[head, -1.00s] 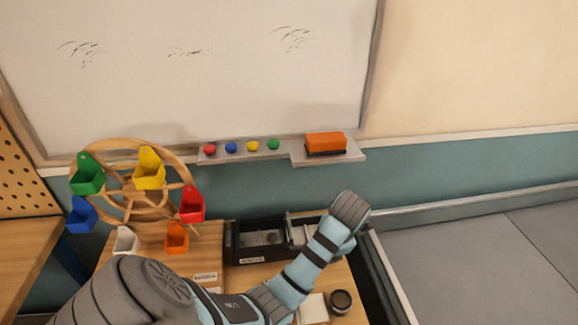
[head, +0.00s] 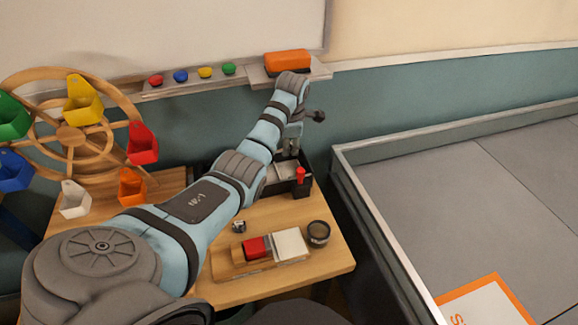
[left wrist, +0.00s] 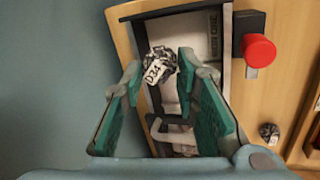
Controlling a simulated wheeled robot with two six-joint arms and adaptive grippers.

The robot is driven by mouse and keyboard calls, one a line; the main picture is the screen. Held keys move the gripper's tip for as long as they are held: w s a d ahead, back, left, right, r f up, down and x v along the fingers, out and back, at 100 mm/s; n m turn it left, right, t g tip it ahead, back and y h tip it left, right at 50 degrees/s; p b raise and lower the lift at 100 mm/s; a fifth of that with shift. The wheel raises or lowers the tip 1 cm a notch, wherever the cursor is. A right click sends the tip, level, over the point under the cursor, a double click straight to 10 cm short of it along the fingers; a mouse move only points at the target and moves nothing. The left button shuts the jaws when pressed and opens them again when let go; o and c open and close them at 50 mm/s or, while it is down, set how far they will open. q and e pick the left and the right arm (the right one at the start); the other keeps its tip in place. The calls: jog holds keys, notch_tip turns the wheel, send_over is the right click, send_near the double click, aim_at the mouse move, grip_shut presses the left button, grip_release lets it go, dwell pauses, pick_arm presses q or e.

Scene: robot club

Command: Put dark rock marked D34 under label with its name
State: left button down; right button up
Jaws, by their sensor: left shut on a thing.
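A dark, speckled rock with a white tag reading D34 (left wrist: 157,68) is between the fingertips of my left gripper (left wrist: 158,72) in the left wrist view. The gripper is shut on it, above the left end of a compartment tray (left wrist: 226,60). In the head view my left gripper (head: 290,147) reaches over the tray's back; the rock cannot be made out there. The dark tray (head: 302,190) stands at the table's back edge, partly hidden by my arm. A printed label (left wrist: 213,35) shows inside it, too small to read surely. My right gripper is not in view.
A red knob (head: 300,175) stands at the tray's side. Another small dark rock (head: 239,226) lies on the table. A wooden holder with a red block (head: 257,247) and a round dark jar (head: 318,233) stand in front. A wheel with coloured buckets (head: 70,135) is left.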

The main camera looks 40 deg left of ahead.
aim_at(289, 170)
pick_arm(q)
notch_tip(289, 170, down, 9)
jog(key=b, duration=0.2)
jog(key=shift+w+a+b, duration=0.1)
jog(key=shift+a+b, duration=0.05)
jog(key=shift+b, duration=0.15)
jog(key=shift+r, duration=0.1)
jog(key=c, duration=1.2)
grip_release()
jog(key=shift+c, duration=0.2)
jog(key=shift+r+p, duration=0.25)
jog(key=shift+p, duration=0.05)
jog(key=p+v, duration=0.4)
jog(key=v, duration=0.7)
jog(key=shift+r, duration=0.3)
